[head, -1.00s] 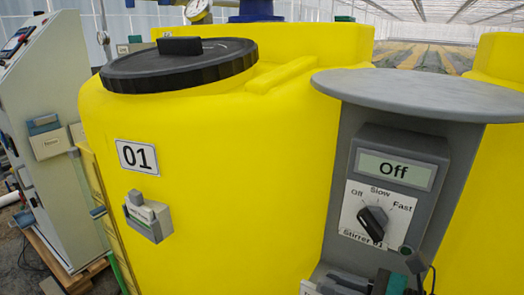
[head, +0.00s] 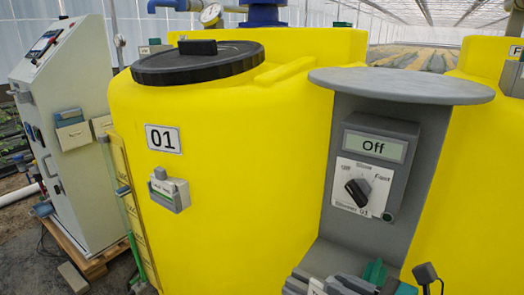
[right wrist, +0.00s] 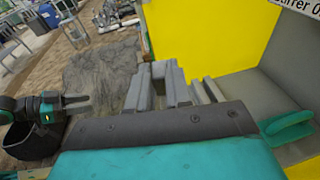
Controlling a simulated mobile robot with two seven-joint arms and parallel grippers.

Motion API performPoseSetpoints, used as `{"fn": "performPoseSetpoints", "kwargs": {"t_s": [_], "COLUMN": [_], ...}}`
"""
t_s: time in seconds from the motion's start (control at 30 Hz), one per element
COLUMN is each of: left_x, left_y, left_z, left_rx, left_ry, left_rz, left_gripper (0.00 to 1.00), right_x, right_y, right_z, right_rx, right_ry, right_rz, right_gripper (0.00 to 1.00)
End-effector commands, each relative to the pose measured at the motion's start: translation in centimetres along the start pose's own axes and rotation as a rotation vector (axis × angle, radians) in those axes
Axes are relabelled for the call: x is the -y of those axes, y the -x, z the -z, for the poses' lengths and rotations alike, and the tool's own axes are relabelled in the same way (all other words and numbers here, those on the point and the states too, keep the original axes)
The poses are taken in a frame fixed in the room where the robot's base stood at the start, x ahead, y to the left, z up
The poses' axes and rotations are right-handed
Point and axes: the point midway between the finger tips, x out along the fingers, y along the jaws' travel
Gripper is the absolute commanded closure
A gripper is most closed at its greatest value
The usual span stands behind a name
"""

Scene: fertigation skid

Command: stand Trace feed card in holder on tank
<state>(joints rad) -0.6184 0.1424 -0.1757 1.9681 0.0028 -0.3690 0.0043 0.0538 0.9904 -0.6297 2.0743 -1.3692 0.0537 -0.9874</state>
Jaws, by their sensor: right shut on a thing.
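The stirrer panel (head: 370,170) reads Off, under a round grey top (head: 400,86). A teal piece (right wrist: 290,130) is at the right of the wrist view. A white cabinet (head: 75,130) with small card pockets stands at the left. The tank's front is clear around the holder.

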Motion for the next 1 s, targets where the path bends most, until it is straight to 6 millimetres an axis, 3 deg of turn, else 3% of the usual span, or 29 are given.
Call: {"fn": "performPoseSetpoints", "kwargs": {"t_s": [0.43, 1.0], "left_x": [0.1, 0.1], "left_y": [-0.1, 0.0], "left_z": [0.4, 0.2], "left_rx": [-0.009, -0.004], "left_ry": [-0.003, -0.003], "left_rz": [0.001, 0.001], "left_gripper": [0.57, 0.57], "right_x": [0.8, 2.7], "right_y": [1.3, 3.6], "right_z": [-0.5, -1.8], "right_rx": [0.011, 0.009], "right_ry": [-0.033, -0.133], "right_rz": [0.186, 0.795], "right_gripper": [1.00, 1.00]}}
